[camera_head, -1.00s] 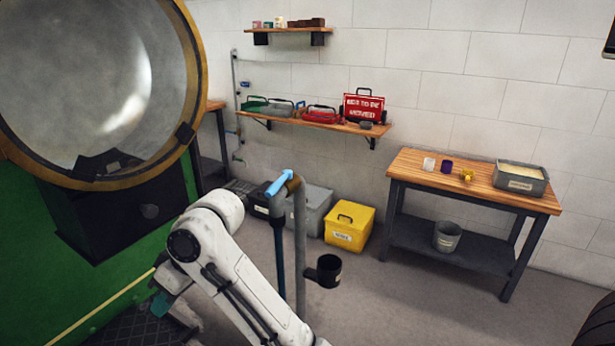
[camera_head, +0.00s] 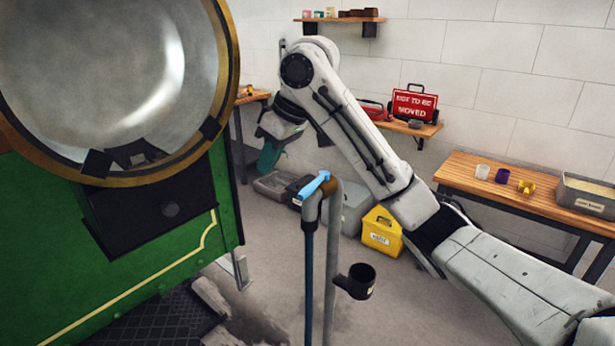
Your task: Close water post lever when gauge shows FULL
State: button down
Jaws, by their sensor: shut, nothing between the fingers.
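The water post (camera_head: 333,260) is a grey upright pipe with a brown bend at its top and a dark blue hose or pipe beside it. A light blue lever (camera_head: 313,184) sits on the bend, slanting up to the right. My gripper (camera_head: 266,160), with teal fingers, is in the air above and left of the lever in the picture, apart from it; it is shut and empty. No gauge with a readable FULL mark shows.
A black cup (camera_head: 357,281) is fixed to the post's right.

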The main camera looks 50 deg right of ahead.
notch_tip(320, 180, up, 4)
jog(key=h, duration=0.1)
send_over(313, 185)
jog(key=w+a, duration=0.2)
jog(key=a, duration=0.1)
notch_tip(313, 185, down, 10)
jog(key=shift+s+d+r+m+g, duration=0.2)
jog(key=shift+d+m+g, duration=0.1)
jog(key=shift+g, duration=0.1)
